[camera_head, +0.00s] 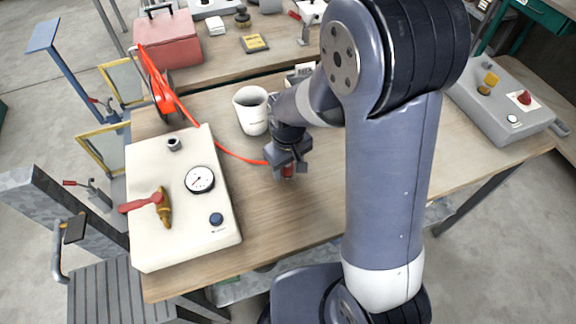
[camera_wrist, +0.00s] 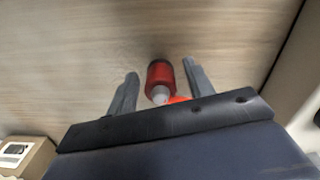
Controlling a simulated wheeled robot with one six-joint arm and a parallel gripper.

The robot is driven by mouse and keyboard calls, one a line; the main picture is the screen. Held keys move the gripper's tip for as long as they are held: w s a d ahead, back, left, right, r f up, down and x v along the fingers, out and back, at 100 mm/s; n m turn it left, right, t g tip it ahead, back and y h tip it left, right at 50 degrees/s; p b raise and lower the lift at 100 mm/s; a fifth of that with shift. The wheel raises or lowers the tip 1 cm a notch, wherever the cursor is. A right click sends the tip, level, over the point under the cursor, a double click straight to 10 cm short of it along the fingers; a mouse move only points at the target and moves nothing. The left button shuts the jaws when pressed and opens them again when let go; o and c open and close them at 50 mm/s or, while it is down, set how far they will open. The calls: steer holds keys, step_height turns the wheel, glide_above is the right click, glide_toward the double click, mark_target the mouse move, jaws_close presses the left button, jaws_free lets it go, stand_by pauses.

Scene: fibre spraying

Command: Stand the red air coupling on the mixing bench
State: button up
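The red air coupling (camera_head: 288,171) is below my gripper (camera_head: 287,160), over the wooden mixing bench (camera_head: 270,215). In the wrist view the red coupling (camera_wrist: 161,78) has a dark far end and a pale grey near tip. It lies between the two fingers of my gripper (camera_wrist: 160,80), with a visible gap on each side, so the fingers are open around it. It looks roughly upright and at the bench top, but its contact with the wood is hard to make out. An orange hose (camera_head: 240,157) runs from a reel to the coupling.
A cream box with a gauge and red-handled valve (camera_head: 185,205) stands left of my gripper. A white bucket (camera_head: 251,112) and the orange hose reel (camera_head: 160,88) are behind. A grey control box (camera_head: 505,105) is at the right. Bench wood in front of my gripper is clear.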

step_height(320, 180, up, 12)
steer(key=shift+r, duration=0.15)
stand_by(0.6)
